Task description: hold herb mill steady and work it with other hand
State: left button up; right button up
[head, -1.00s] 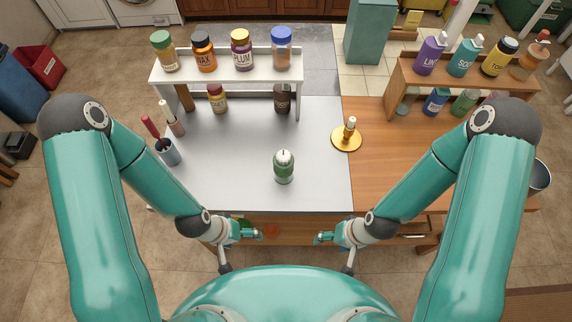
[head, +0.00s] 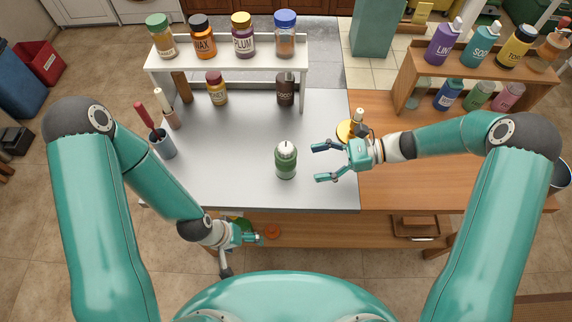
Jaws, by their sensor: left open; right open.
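The herb mill (head: 286,164) is a green, ribbed upright bottle shape with a white top, standing on the grey part of the table near its front middle. My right gripper (head: 318,162) is open just to the right of the mill, its two fingers pointing left toward it, apart from it and empty. My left gripper (head: 256,239) is low in front of the table's front edge, to the left of and below the mill, and empty. The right hand partly covers a gold round stand (head: 346,131).
A white shelf (head: 225,68) with several jars stands at the back left. A wooden shelf (head: 470,72) with several bottles stands at the back right. A grey cup (head: 163,145) with a red-handled tool is at the left edge. The grey surface around the mill is clear.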

aim_at(295, 164)
jog(key=shift+w+d+f+t+b, duration=0.5)
jog(key=shift+w+d+f+b, duration=0.35)
jog(key=shift+w+f, duration=0.3)
jog(key=shift+d+f, duration=0.1)
jog(key=shift+a+f, duration=0.1)
jog(key=shift+a, duration=0.3)
jog(key=b+x, duration=0.2)
jog(key=x, duration=0.5)
jog(key=shift+s+a+f, duration=0.1)
jog(key=shift+a+f, duration=0.15)
jog(key=shift+a, duration=0.05)
jog(key=shift+a+f, duration=0.1)
jog(key=shift+a, duration=0.6)
pick_arm(q)
notch_tip(295, 164, down, 5)
jog(key=shift+r, duration=0.1)
pick_arm(e)
jog(key=c, duration=0.7)
